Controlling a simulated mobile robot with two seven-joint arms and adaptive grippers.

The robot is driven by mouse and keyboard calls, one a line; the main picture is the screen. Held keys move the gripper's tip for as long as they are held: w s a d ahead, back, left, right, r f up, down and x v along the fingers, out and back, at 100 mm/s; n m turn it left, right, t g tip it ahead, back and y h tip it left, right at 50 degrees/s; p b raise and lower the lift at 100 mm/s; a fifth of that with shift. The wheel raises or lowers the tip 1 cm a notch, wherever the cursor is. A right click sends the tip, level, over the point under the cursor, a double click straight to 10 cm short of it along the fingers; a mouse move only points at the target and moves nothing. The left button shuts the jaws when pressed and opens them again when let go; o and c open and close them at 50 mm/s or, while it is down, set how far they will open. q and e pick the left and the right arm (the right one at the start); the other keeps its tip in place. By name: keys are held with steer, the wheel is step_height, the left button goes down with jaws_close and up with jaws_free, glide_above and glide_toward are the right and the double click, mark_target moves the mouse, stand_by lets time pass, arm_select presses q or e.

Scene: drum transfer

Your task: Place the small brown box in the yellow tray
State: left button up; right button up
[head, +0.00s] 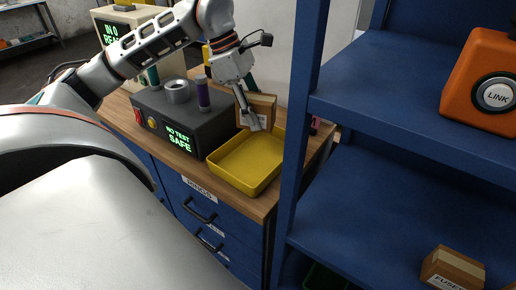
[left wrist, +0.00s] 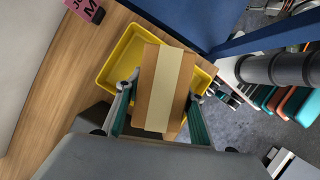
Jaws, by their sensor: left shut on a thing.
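The small brown box (head: 263,104) has a pale tape strip along its top. It also shows in the left wrist view (left wrist: 165,88), where it covers part of the tray. My left gripper (head: 250,118) is shut on the box, with one finger on each side of it. The yellow tray (head: 236,178) sits on the wooden bench top. The box is over the tray's back part in the head view. In the left wrist view the tray's rim (left wrist: 113,68) shows around the box. I cannot tell how high the box is above the tray floor. My right gripper is not in view.
A dark tester (head: 178,120) reading "NO TEST SAFE" stands left of the tray, with a grey ring and a purple-topped cylinder on it. A blue shelf (head: 400,85) stands at the right, holding an orange case (head: 482,85) and a box marked FUSES (head: 452,270).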

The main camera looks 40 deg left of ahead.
mark_target(239, 115)
arm_select(q)
step_height(239, 115, down, 12)
steer(key=shift+w+f+b, duration=0.1)
steer(key=shift+f+b, duration=0.05)
steer(key=shift+b, duration=0.4)
steer(key=shift+f, duration=0.2)
steer(key=o, duration=1.3)
steer(key=shift+r, duration=0.1)
steer(key=v, duration=1.2)
steer(key=shift+r+p, duration=0.1)
steer(key=shift+p, duration=0.25)
